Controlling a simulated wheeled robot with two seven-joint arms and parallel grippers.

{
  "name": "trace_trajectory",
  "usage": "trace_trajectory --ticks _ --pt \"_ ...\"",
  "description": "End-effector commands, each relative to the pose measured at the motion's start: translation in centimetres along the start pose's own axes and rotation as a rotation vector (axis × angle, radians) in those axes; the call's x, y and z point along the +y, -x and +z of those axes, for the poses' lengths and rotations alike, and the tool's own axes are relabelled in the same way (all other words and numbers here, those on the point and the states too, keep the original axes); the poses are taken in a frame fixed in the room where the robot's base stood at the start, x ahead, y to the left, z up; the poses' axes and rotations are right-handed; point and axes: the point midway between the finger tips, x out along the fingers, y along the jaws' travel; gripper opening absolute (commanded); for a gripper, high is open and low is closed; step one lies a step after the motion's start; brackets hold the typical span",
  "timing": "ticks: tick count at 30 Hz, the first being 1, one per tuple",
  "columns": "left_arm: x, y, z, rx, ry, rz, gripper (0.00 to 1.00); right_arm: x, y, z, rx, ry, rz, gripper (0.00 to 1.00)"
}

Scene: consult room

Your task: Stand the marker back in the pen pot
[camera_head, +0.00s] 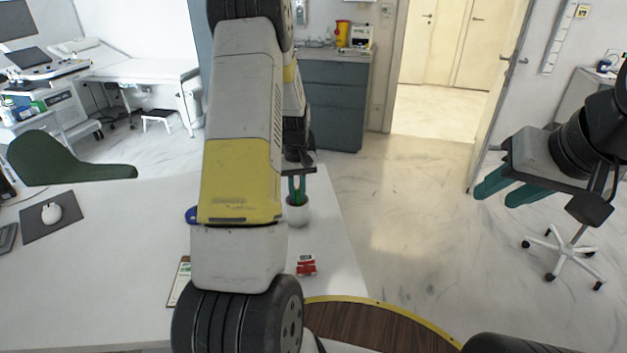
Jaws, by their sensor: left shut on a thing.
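My left arm rises through the middle of the head view. Its gripper (297,201) points down at the desk's right part, directly above a white round pot (299,216), which I take for the pen pot. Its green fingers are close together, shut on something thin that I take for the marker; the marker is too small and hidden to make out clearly. I cannot tell whether its lower end is inside the pot. My right gripper (496,194) is at the right, over the floor, with its teal fingers apart and empty.
The white desk (110,260) holds a red and white box (306,265), a clipboard (178,284), a blue item (191,215) partly behind my arm, and a mouse (51,212) on a dark mat. A green chair (65,160) stands behind; a wheeled stool (562,250) stands right.

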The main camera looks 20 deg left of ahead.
Motion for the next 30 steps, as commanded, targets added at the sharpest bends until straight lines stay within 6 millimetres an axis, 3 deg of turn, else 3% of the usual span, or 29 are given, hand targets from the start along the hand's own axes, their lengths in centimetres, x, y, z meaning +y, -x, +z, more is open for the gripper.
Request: trace_trajectory --ticks 9,10,13,23,30 --pt "0.0 -0.3 0.0 0.0 0.0 0.0 0.0 0.0 0.0 0.0 0.0 0.0 0.0 0.36" --pt "0.0 -0.3 0.0 0.0 0.0 0.0 0.2 0.0 0.0 0.0 0.0 0.0 0.0 0.36" --pt "0.0 -0.2 0.0 0.0 0.0 0.0 0.38 0.0 0.0 0.0 0.0 0.0 0.0 0.36" --pt "0.0 -0.1 0.0 0.001 0.0 0.001 0.38 0.0 0.0 0.0 0.0 0.0 0.0 0.36" --pt "0.0 3.2 -0.1 0.004 0.0 0.002 0.38 0.0 0.0 0.0 0.0 0.0 0.0 0.36"
